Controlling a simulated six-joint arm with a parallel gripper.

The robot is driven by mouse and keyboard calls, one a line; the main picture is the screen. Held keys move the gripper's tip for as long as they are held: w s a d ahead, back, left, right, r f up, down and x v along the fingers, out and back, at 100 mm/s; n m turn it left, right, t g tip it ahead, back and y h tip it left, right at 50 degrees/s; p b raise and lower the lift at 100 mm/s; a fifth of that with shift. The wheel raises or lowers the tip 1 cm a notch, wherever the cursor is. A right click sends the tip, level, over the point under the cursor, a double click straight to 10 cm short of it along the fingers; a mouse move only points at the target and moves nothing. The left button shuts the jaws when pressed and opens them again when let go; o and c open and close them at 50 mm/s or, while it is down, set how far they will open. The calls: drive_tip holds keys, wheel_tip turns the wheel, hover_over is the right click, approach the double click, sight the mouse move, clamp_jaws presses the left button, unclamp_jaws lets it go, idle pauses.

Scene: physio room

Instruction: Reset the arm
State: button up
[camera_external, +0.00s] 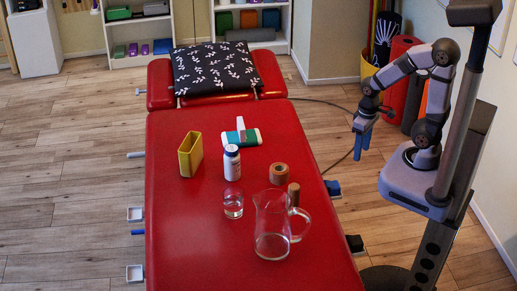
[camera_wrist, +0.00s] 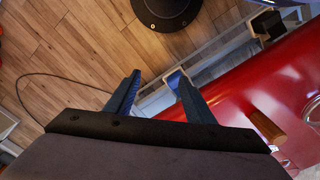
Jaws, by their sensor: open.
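My gripper (camera_external: 362,143) hangs pointing down beside the right edge of the red treatment table (camera_external: 185,245), apart from it. In the wrist view its two blue fingers (camera_wrist: 157,95) are spread with nothing between them. My arm is folded, with its base on a stand at the right. The wrist view looks down past the fingers at the wooden floor (camera_wrist: 50,45) and the red table edge.
On the table are a yellow holder (camera_external: 190,155), a white bottle (camera_external: 232,163), a glass (camera_external: 233,204), a glass jug (camera_external: 270,228), a tape roll (camera_external: 278,174) and a green-white box (camera_external: 250,137). A patterned pillow (camera_external: 213,68) lies at the far end. Rolled mats (camera_external: 400,70) stand behind my arm.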

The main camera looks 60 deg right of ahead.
wheel_tip(320, 180, up, 11)
drive_tip(key=p, duration=0.8)
drive_tip(key=shift+f, duration=0.1)
